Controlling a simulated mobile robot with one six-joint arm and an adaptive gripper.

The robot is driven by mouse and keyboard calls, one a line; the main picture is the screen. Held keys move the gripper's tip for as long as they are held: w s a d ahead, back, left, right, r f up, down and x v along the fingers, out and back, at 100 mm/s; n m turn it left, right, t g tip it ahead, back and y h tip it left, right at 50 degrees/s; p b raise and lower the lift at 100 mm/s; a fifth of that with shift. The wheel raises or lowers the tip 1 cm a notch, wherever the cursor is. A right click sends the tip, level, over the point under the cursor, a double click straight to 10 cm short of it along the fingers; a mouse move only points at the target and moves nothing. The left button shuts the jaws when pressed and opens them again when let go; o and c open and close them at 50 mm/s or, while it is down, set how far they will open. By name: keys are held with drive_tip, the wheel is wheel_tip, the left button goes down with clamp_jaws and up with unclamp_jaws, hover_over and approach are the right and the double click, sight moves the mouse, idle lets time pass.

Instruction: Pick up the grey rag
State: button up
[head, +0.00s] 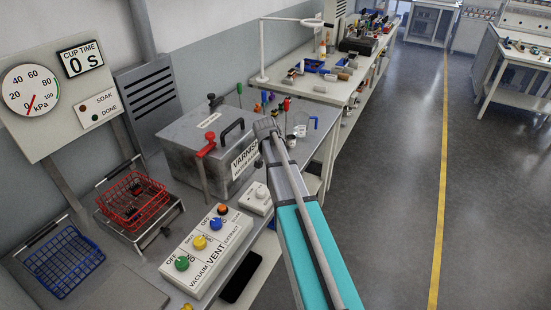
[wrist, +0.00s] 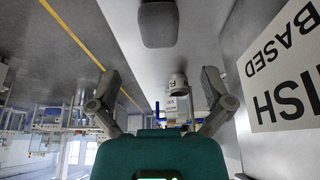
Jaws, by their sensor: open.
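I cannot make out the grey rag for certain in either view. In the head view my gripper (head: 267,127) is at the end of the teal arm, just right of the metal varnish box (head: 212,145). The arm hides part of the bench there. In the wrist view my gripper (wrist: 160,82) is open, its two grey fingers spread wide, with nothing visible held between them. A rounded dark grey block (wrist: 159,22) shows at the top of the wrist view; I cannot tell whether it is part of my gripper.
Beyond the gripper are a white labelled jar (wrist: 178,100) and several upright coloured-handled tools (head: 270,102). A red basket (head: 133,200), a blue basket (head: 64,262) and a switch panel (head: 206,250) stand nearer. A cluttered bench (head: 300,90) lies behind. The floor (head: 395,180) right is clear.

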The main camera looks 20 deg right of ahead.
drive_tip(key=shift+b+x, duration=3.85)
drive_tip(key=shift+x, duration=0.6)
drive_tip(key=c, duration=1.1)
drive_tip(key=shift+o, duration=0.2)
drive_tip(key=shift+s, duration=0.1)
drive_tip(key=shift+s+d, duration=0.8)
drive_tip(key=shift+s, duration=0.25)
drive_tip(key=shift+s+d, duration=0.85)
drive_tip(key=shift+s, duration=0.2)
drive_tip(key=o, duration=1.1)
drive_tip(key=shift+c, duration=0.2)
